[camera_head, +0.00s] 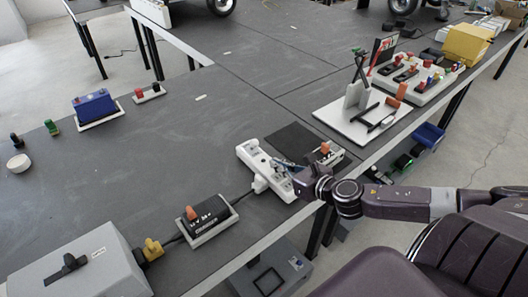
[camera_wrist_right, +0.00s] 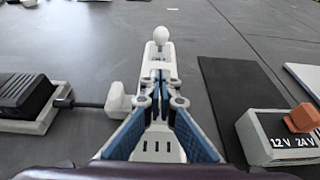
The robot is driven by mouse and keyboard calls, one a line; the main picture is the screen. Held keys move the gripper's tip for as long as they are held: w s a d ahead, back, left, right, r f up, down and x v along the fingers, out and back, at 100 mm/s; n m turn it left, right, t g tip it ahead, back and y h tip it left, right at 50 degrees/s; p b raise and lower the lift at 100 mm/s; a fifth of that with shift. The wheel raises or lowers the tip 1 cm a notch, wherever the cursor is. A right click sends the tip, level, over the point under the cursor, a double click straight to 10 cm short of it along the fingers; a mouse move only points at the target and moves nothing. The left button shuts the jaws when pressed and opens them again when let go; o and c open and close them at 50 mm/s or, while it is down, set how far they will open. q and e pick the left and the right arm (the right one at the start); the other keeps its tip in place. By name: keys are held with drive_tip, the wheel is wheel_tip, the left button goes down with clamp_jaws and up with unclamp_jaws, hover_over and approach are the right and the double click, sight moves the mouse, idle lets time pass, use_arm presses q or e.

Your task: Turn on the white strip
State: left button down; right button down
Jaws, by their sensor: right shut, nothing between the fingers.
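The white strip (camera_head: 249,152) lies on the dark table near its front edge, with a white plug (camera_head: 259,184) at its side. In the right wrist view the strip (camera_wrist_right: 157,148) runs up the middle, with slots near the bottom and a white round knob (camera_wrist_right: 160,35) at its far end. My right gripper (camera_head: 279,162) is over the strip. In the wrist view its blue-padded fingers (camera_wrist_right: 161,80) are closed together with nothing between them, hiding the strip's middle. I cannot tell whether the fingertips touch it. My left gripper is not in view.
A black mat (camera_head: 288,139) and a 12 V/24 V box with an orange switch (camera_wrist_right: 274,137) lie right of the strip. A black box on a white tray (camera_head: 205,219) lies left, joined by cable. A white stand (camera_head: 352,125) is farther right. The table behind the strip is clear.

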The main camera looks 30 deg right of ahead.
sight(255, 143)
drive_tip(key=shift+x, duration=0.8)
drive_tip(key=shift+w+a+r+p, duration=0.1)
drive_tip(key=shift+w+r+p, duration=0.15)
drive_tip(key=shift+w, duration=0.6)
drive_tip(key=shift+w+a+r+p, duration=0.15)
drive_tip(key=shift+w+p, duration=0.25)
drive_tip(key=shift+w, duration=0.4)
drive_tip(key=shift+w+r+p, duration=0.2)
drive_tip(key=shift+w+p, duration=0.1)
drive_tip(key=shift+w, duration=0.55)
